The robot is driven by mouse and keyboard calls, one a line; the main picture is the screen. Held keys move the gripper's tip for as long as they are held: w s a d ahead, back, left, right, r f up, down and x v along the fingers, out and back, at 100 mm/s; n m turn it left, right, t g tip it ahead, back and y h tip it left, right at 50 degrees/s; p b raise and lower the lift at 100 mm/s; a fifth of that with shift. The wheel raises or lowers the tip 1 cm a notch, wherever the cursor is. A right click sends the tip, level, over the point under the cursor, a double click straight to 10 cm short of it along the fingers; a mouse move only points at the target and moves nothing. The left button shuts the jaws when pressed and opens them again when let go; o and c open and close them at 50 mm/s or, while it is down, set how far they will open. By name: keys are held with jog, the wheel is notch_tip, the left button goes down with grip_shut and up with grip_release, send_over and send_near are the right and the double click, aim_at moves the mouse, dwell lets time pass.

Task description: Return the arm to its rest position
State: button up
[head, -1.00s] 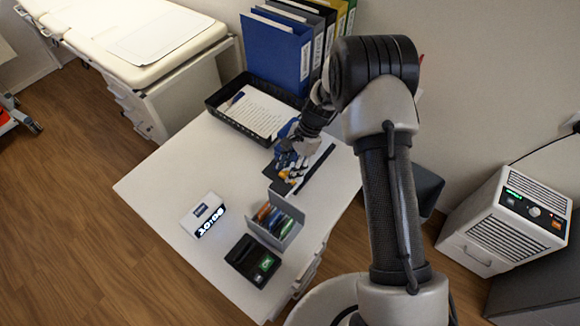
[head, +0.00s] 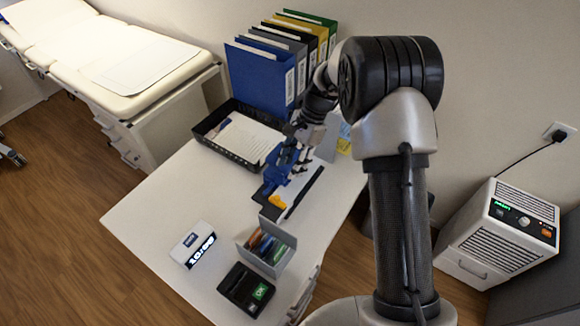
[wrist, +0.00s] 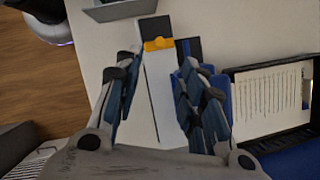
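My gripper shows in the head view (head: 290,158) above the back right part of the white table (head: 160,195), near the document tray. In the wrist view my gripper (wrist: 160,75) has its blue-and-grey fingers spread apart, with nothing held between them. Below the gap lies what looks like a clipboard (wrist: 161,90) with a white sheet and an orange clip. Its orange clip also shows in the head view (head: 277,201); the gripper hides part of the board there. My arm is raised and bent, with its elbow high at the right.
A black tray (head: 240,158) with papers and upright binders (head: 262,80) stand at the back. An examination couch (head: 140,75) is left; a white appliance (head: 500,232) is right.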

jog(key=shift+r, duration=0.1)
dwell(0.3)
jog(key=s+d+r+n+t+h, duration=0.1)
jog(key=s+d+r+n+t, duration=0.15)
jog(key=s+r, duration=0.5)
jog(key=s+d+r+n+t+h, duration=0.1)
jog(key=s+d+r+n, duration=0.2)
jog(key=r, duration=0.8)
jog(key=s+d+r+n+t+h, duration=0.1)
jog(key=s+n, duration=0.2)
jog(key=s, duration=0.6)
jog(key=s+d+r+n+t+h, duration=0.1)
jog(key=s+d+r+n+t, duration=0.1)
jog(key=s, duration=0.8)
jog(key=shift+s+d+r+n, duration=0.2)
jog(key=shift+d+n, duration=0.1)
jog(key=shift+n, duration=0.45)
jog(key=shift+w, duration=0.1)
